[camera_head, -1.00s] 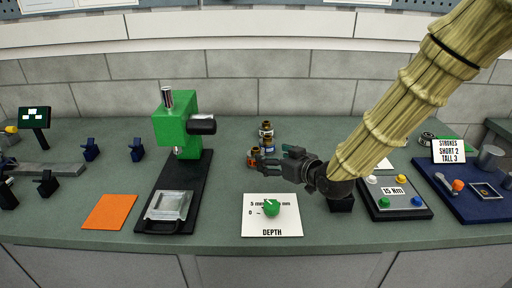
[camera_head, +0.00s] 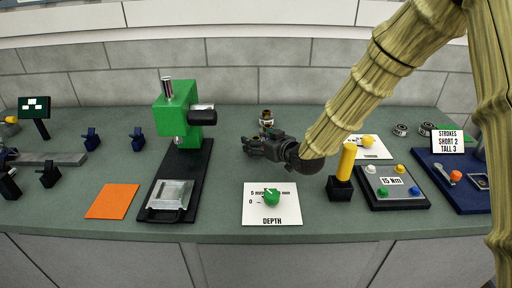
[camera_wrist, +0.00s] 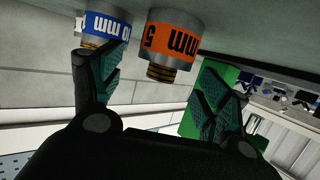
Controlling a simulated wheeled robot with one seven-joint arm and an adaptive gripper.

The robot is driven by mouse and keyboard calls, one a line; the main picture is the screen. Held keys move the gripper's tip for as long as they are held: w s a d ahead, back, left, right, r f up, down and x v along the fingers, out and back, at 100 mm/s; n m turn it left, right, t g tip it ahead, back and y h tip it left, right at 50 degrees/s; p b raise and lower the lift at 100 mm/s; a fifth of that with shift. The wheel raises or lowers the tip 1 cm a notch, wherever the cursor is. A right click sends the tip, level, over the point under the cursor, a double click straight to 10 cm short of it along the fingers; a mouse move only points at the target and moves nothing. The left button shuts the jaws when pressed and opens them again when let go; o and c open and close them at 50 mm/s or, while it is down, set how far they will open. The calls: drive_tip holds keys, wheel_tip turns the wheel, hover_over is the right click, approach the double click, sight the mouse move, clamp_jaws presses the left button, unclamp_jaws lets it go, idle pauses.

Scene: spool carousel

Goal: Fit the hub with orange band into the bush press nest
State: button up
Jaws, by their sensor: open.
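The hub with the orange band (camera_wrist: 173,40) shows in the wrist view, marked 5 mm, hanging inverted in this upside-down picture. It appears between my spread fingers, beyond their tips; no contact shows. A blue-banded hub (camera_wrist: 105,27), marked 10 mm, is beside it, partly behind the left finger. My gripper (camera_head: 249,147) is open and empty, low over the bench, and also shows in the wrist view (camera_wrist: 157,88).
Another hub (camera_head: 266,118) stands behind my gripper. A depth card (camera_head: 270,210) with a green knob lies in front. A yellow handle (camera_head: 346,160) and a button box (camera_head: 393,187) are to the right. An orange mat (camera_head: 112,201) lies left of the press.

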drive_tip(key=shift+x, duration=0.95)
drive_tip(key=c, duration=1.5)
drive_tip(key=shift+r, duration=0.1)
clamp_jaws()
